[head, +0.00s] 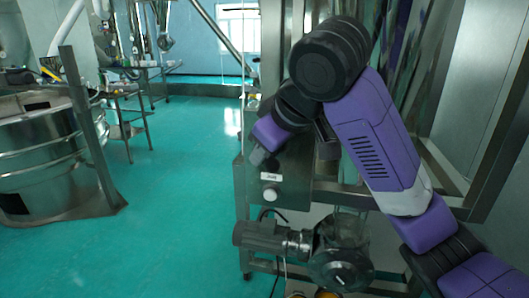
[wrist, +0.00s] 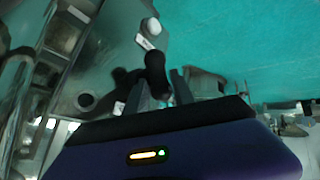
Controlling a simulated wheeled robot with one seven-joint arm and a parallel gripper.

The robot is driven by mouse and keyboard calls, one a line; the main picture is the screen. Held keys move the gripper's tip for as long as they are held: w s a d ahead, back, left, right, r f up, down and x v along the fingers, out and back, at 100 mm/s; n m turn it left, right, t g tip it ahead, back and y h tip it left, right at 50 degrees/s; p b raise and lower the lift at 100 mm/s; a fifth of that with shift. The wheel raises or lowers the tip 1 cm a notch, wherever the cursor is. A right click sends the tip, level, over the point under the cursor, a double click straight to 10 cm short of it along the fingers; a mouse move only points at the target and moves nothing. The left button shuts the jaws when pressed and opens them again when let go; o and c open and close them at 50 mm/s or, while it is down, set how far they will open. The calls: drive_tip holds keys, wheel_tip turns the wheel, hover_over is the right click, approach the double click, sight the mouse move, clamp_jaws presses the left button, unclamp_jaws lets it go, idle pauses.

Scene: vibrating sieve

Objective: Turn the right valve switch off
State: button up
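A dark, rounded handle (wrist: 155,72) stands out from the metal panel in the wrist view. It seems to be a valve switch, but I cannot tell its on or off position. My gripper (wrist: 158,86) is open, with one finger on each side of the handle's near end; I cannot tell whether either finger touches it. In the head view my gripper (head: 258,156) is at the front of the metal control box (head: 295,185), partly hidden by my arm. The handle cannot be made out there.
A white round knob (head: 269,194) sits below a white label (head: 270,177) on the box. A motor (head: 262,238) is under it. A metal frame post (head: 242,205) stands close by. A round sieve machine (head: 45,150) is at left, with clear green floor (head: 180,220) between.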

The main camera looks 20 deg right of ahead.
drive_tip(key=v, duration=0.6)
drive_tip(key=shift+s+r, duration=0.2)
drive_tip(key=shift+s, duration=0.05)
